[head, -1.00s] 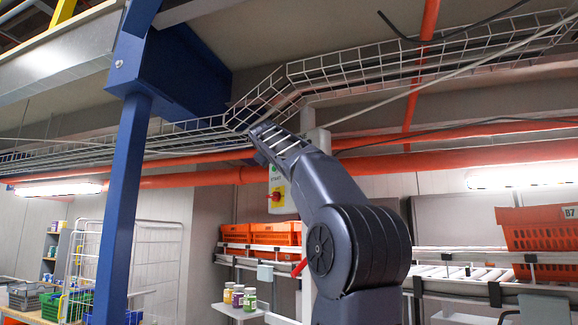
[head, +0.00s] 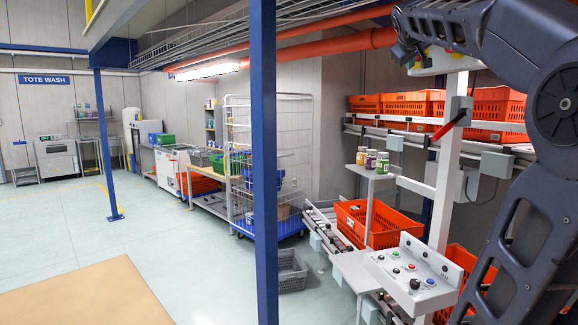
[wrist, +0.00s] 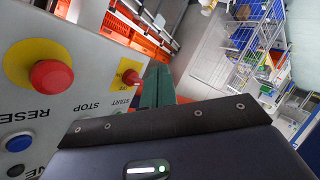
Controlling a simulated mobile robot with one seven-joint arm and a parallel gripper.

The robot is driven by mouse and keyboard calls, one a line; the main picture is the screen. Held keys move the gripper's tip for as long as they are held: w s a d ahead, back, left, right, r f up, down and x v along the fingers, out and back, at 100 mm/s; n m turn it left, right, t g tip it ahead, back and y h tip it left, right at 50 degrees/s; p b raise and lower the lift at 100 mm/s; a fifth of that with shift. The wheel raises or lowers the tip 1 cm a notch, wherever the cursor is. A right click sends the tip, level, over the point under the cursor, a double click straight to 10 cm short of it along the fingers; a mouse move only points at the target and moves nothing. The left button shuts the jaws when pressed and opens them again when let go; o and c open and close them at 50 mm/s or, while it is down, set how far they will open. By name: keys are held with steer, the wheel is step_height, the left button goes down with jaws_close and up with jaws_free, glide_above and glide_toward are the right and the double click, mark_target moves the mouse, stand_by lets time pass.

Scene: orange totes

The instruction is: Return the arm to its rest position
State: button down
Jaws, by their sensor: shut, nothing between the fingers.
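My dark grey arm (head: 515,40) comes in at the right of the head view, bent over at the top with its far end pointing left. The end of the arm is small and dark there, and its fingers cannot be made out. In the wrist view my gripper (wrist: 157,72) shows as dark green fingers closed together, with nothing between them. A pale control panel (wrist: 35,105) with a red STOP button (wrist: 51,79) on yellow lies left of the fingers. I cannot tell the gap between panel and gripper.
A button console (head: 415,272) stands low near my arm. An orange tote (head: 370,222) sits on a conveyor, and more totes (head: 405,104) stand on a rack behind. Several jars (head: 372,160) sit on a small shelf. A blue post (head: 264,180) crosses the view.

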steer(key=s+a+f+m+g+y, duration=0.1)
steer(key=s+f, duration=0.7)
steer(key=f, duration=0.8)
steer(key=s+a+f+m+g+y, duration=0.1)
steer(key=s+a+f+g, duration=0.3)
steer(key=f, duration=1.2)
steer(key=s+a+f+m+g+y, duration=0.1)
steer(key=s+a+f+g+y, duration=0.1)
steer(key=s+f, duration=1)
step_height(320, 180, down, 4)
steer(key=shift+s+a+f+g+y, duration=0.2)
steer(key=shift+a+g+y, duration=0.2)
steer(key=shift+a+y, duration=0.65)
steer(key=shift+a+h, duration=0.15)
steer(key=shift+h, duration=0.1)
